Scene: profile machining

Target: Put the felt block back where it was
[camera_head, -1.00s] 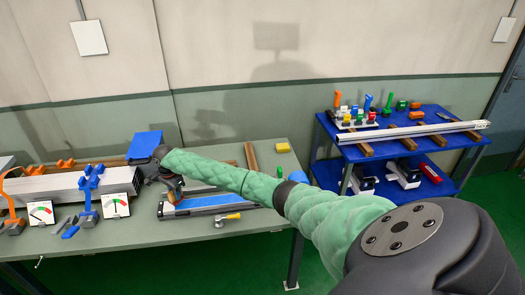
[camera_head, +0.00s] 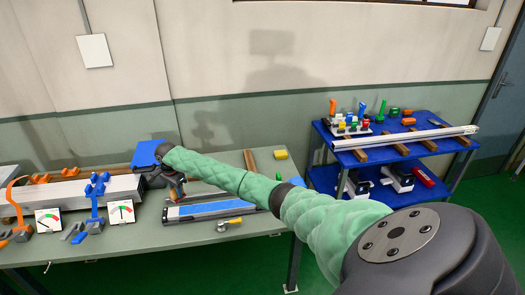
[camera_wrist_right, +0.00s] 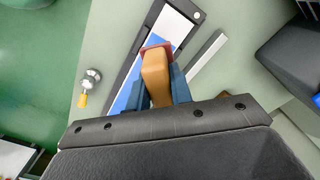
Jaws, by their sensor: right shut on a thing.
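The felt block (camera_wrist_right: 156,77), a tan block with a reddish lower edge, is between the blue fingers of my right gripper (camera_wrist_right: 158,88) in the right wrist view. The gripper is shut on it. Below the block lies a long dark-framed tray with a white and blue strip (camera_wrist_right: 180,28). In the head view my right gripper (camera_head: 176,188) is at the left end of this tray (camera_head: 215,211), partly hidden by my wrist. I cannot tell whether the block touches the tray. My left gripper is not in view.
Gauges (camera_head: 121,211), blue and orange clamps and a long grey profile (camera_head: 60,194) stand at left. A yellow block (camera_head: 281,155) lies at the back. A blue cart (camera_head: 325,165) stands at right.

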